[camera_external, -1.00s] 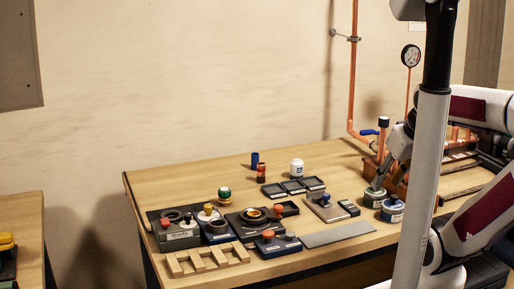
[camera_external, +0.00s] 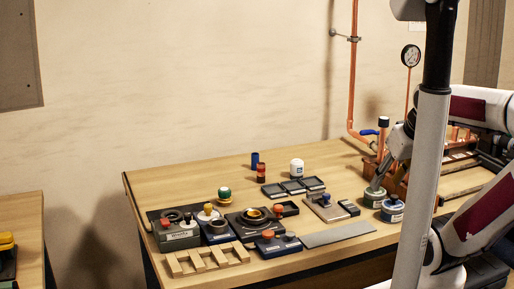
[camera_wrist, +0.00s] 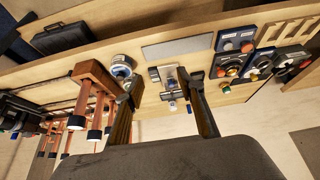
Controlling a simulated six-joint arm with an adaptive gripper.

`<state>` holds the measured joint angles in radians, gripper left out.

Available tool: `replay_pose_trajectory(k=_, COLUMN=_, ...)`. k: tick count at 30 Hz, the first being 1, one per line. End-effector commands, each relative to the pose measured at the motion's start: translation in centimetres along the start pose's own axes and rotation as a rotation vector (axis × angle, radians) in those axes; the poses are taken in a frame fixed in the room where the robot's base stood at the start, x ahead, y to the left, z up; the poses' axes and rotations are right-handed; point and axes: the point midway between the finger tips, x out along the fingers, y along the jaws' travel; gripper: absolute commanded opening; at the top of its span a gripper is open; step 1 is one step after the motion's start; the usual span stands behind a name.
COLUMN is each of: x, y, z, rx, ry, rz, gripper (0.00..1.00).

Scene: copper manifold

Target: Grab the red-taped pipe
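My gripper (camera_wrist: 163,92) is open in the wrist view, with its two fingers well apart and nothing held between them. In the external view my gripper (camera_external: 376,184) is low over the right part of the bench, close to the round green-grey tins. The rack lies beside the left finger. I cannot make out red tape on any pipe. My arm hides much of the rack area in the external view.
A round tin (camera_external: 392,211) stands near my gripper. The bench top (camera_external: 215,172) is clear at the back left.

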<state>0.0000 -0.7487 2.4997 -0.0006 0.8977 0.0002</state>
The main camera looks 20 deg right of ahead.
Motion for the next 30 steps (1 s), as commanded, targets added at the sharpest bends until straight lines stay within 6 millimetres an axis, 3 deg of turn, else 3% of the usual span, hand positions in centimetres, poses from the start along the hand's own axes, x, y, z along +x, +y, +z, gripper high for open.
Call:
replay_pose_trajectory(k=8, x=1.0, y=0.6, z=-2.4, rx=-0.004, ry=0.031, rz=0.020, gripper=0.38)
replay_pose_trajectory(k=30, x=9.1, y=2.1, z=-17.2, rx=-0.090, ry=0.277, rz=0.078, gripper=0.38)
